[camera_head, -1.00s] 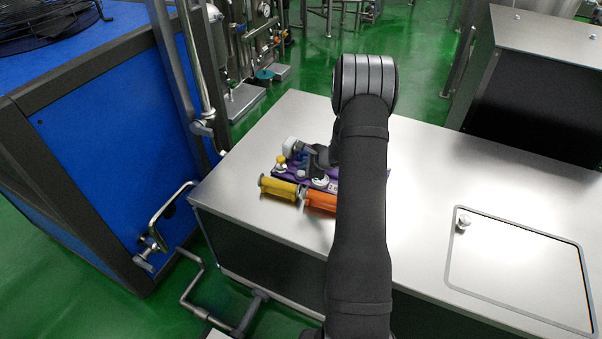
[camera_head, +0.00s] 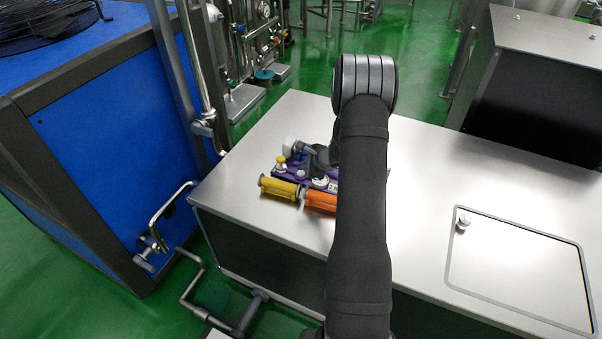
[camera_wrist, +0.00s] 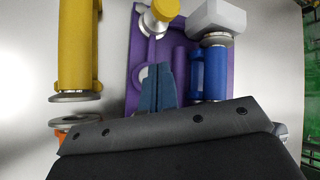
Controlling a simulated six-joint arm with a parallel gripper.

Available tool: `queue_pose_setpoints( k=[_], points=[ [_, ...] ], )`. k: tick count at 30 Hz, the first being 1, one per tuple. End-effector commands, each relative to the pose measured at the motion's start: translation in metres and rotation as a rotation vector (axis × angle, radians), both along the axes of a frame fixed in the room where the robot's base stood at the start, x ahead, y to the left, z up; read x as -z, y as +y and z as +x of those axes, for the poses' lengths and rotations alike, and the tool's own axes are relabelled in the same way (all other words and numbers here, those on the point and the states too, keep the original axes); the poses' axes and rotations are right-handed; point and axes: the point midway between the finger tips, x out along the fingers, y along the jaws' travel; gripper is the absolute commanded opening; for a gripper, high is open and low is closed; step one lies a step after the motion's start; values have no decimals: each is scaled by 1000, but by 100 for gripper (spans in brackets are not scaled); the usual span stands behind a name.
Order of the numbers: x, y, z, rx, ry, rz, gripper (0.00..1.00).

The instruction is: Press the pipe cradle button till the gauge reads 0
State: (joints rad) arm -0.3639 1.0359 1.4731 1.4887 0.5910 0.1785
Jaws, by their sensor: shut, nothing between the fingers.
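The purple pipe cradle (camera_head: 289,176) lies on the steel table, and it fills the upper middle of the wrist view (camera_wrist: 137,40). A pale round part (camera_wrist: 142,74), perhaps the button, shows just left of my fingertips. My gripper (camera_wrist: 158,70) is shut and empty, pointing down over the cradle. Whether it touches the round part I cannot tell. A white round face (camera_head: 320,182), probably the gauge, shows in the head view beside my arm. Its reading is too small to make out.
A yellow pipe (camera_head: 278,187) and an orange pipe (camera_head: 320,202) lie along the cradle's near side. A yellow-capped fitting (camera_wrist: 165,9) and a blue pipe (camera_wrist: 211,73) with a grey block (camera_wrist: 216,17) stand close around my fingers.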

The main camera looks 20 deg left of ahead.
Motion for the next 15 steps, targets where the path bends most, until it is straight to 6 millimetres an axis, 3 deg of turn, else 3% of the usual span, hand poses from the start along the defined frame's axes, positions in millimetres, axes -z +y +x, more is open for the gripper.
queue_pose_setpoints(
  k=[15],
  points=[
    [8, 0, 0, 0, 0, 0, 0]
  ],
)
